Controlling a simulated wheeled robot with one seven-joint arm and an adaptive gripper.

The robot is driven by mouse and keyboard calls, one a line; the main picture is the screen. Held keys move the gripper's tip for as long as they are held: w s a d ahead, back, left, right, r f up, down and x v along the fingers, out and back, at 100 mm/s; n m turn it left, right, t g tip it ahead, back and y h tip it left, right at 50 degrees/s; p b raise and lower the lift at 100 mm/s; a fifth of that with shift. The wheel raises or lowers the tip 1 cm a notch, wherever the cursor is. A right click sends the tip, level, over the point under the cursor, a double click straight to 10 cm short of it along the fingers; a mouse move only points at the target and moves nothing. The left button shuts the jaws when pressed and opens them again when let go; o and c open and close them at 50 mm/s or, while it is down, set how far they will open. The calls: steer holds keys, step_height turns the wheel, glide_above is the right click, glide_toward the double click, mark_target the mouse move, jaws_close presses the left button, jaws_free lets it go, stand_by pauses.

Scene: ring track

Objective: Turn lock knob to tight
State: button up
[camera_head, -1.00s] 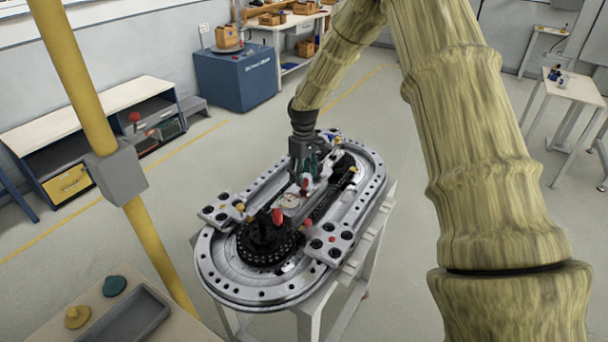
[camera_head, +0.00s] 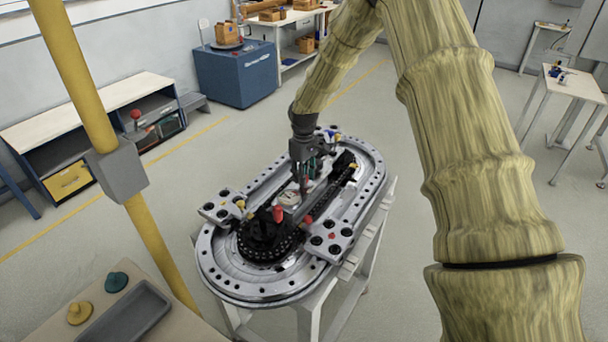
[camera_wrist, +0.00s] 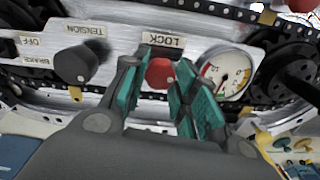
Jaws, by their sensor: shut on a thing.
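The red lock knob (camera_wrist: 159,73) sits below the LOCK label (camera_wrist: 163,39) on the metal panel in the wrist view. My gripper (camera_wrist: 160,80) has its teal-padded fingers on either side of the knob and is shut on it. The fingers partly hide the knob's sides, and I cannot read its setting. In the head view my gripper (camera_head: 304,184) points down at the middle of the oval ring track (camera_head: 222,281), and the lock knob is hard to make out there.
A black knob (camera_wrist: 76,65) under the TENSION label stands left of my fingers. A round gauge (camera_wrist: 226,73) is close on the right, with a chain and dark sprocket beyond. In the head view, a red-topped part (camera_head: 278,213) stands on the track nearby.

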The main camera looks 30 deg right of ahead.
steer(key=shift+n, duration=0.6)
steer(key=o, duration=1)
step_height(320, 180, up, 12)
steer(key=shift+d+r, duration=0.1)
